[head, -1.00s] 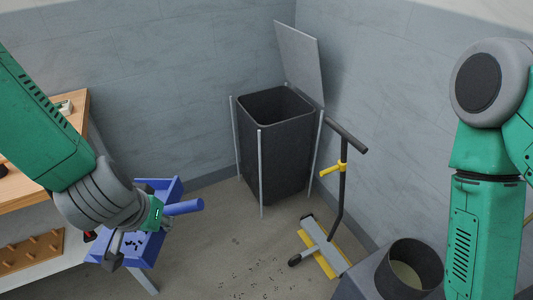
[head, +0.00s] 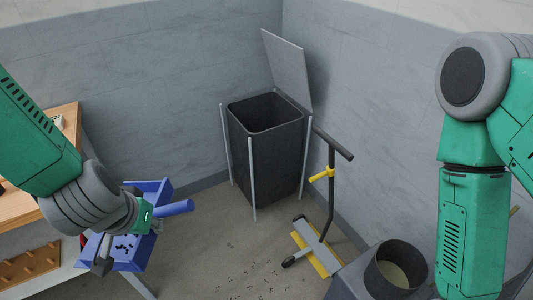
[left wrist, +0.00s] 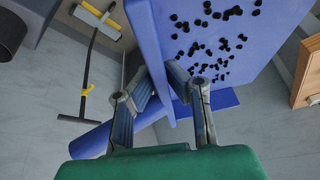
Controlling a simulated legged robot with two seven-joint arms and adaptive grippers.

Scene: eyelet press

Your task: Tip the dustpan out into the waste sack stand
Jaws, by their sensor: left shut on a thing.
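The blue dustpan (head: 128,250) is at the lower left of the head view, with small black bits lying in it and its round handle pointing right. My left gripper (head: 147,222) is shut on the dustpan. The left wrist view shows the fingers (left wrist: 165,95) at the pan's wall beside the handle, and several black bits on the blue floor (left wrist: 235,80). The waste sack stand (head: 262,150) is a black open bin in a grey frame by the wall corner, its lid raised. The dustpan is to its left and apart from it. My right gripper is out of view.
A yellow and black push tool (head: 318,245) stands right of the stand. A dark round bucket (head: 396,268) is at the lower right. A wooden bench (head: 62,125) is at the left. Black bits (head: 240,272) lie scattered on the floor.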

